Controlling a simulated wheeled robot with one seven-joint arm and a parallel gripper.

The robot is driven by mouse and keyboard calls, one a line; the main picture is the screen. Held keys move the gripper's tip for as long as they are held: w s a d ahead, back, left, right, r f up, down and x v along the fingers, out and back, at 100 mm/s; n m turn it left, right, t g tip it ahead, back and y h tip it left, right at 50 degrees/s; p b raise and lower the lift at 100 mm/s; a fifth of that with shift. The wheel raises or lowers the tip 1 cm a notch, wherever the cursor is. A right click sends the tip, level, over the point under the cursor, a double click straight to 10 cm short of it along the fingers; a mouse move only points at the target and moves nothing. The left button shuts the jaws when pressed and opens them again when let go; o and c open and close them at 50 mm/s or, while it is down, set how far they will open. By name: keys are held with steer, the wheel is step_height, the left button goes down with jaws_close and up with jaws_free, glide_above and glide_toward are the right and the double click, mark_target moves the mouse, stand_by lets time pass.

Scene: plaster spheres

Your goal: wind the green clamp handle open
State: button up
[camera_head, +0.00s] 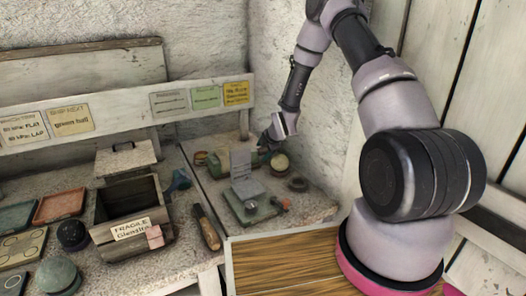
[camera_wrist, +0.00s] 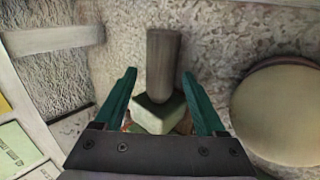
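In the wrist view, a green block (camera_wrist: 158,115) with a grey-brown cylindrical grip (camera_wrist: 163,62) standing from it looks like the clamp handle. My gripper (camera_wrist: 160,80) has its two teal fingers apart, one on each side of the block and grip. Gaps show on both sides, and I see no contact. In the head view my gripper (camera_head: 268,146) is low over the back of the right-hand bench, by the green machine (camera_head: 214,160). The handle cannot be made out clearly there. The lower part of the block is hidden by the gripper's body.
A round beige disc (camera_wrist: 282,112) is close to the right finger; it also shows in the head view (camera_head: 280,162). A grey upright plate (camera_head: 241,165) and a green fixture (camera_head: 251,206) stand in front. A wooden crate (camera_head: 108,207) stands left. Rough walls close the corner behind.

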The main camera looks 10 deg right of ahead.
steer(key=v, duration=1.1)
steer(key=shift+w+a+f, duration=0.1)
steer(key=shift+w, duration=0.05)
steer(key=r+g+h, duration=0.2)
steer(key=g, duration=0.4)
glide_above(266, 148)
steer(key=shift+s+a+f, duration=0.15)
steer(key=shift+s+a, duration=0.05)
steer(key=shift+s, duration=0.05)
steer(key=shift+g, duration=0.4)
steer(key=f, duration=0.6)
steer(key=w+f, duration=0.1)
steer(key=f, duration=0.2)
steer(key=shift+f, duration=0.25)
